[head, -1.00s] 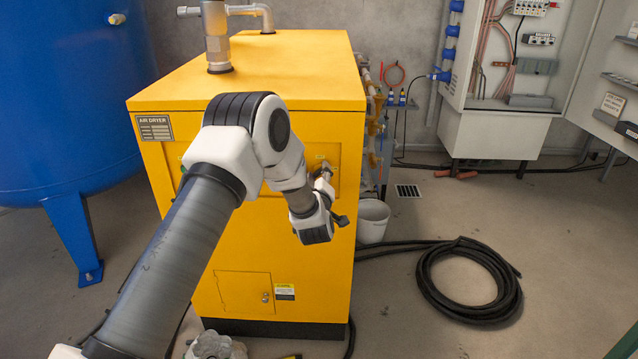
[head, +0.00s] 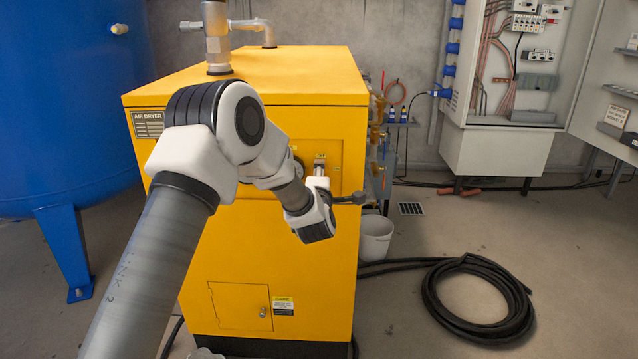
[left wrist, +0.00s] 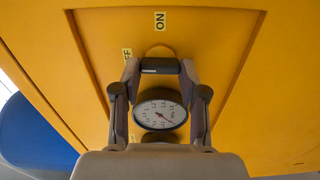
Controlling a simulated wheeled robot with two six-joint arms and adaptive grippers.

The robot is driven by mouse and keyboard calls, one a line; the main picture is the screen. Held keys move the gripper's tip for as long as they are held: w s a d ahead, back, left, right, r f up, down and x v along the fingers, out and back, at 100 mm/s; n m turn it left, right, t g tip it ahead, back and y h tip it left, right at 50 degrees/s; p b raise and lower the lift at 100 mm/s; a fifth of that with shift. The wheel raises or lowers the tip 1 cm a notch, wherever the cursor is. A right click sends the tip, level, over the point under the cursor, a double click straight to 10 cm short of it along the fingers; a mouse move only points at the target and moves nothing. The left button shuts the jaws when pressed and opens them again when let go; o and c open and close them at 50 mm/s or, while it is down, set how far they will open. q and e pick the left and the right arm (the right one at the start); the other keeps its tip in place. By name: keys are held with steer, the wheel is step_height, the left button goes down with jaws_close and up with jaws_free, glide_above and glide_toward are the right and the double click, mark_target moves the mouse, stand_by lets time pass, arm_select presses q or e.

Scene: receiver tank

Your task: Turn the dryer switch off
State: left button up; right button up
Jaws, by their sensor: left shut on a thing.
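The yellow air dryer (head: 270,262) stands in the middle of the head view, with its control panel partly hidden by my left arm. My left gripper (head: 321,182) is at the right part of this panel. In the left wrist view, my left gripper (left wrist: 160,68) is shut on the dark handle of the dryer switch (left wrist: 160,65), which spans between the two fingertips. A yellow ON label (left wrist: 160,21) lies above it and a partly hidden OFF label (left wrist: 127,56) to its left. My right gripper is out of view.
A round pressure gauge (left wrist: 158,114) sits between my left fingers in the wrist view. A blue tank (head: 62,110) stands left of the dryer. A white bucket (head: 376,237) and a coiled black hose (head: 480,300) are on the floor at right, with an open electrical cabinet (head: 500,110) behind.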

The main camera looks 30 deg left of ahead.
arm_select(q)
steer(key=shift+n, duration=0.3)
steer(key=o, duration=0.9)
steer(key=shift+c, duration=0.2)
steer(key=shift+s, duration=0.1)
steer(key=v, duration=1.2)
steer(key=shift+a+f, duration=0.1)
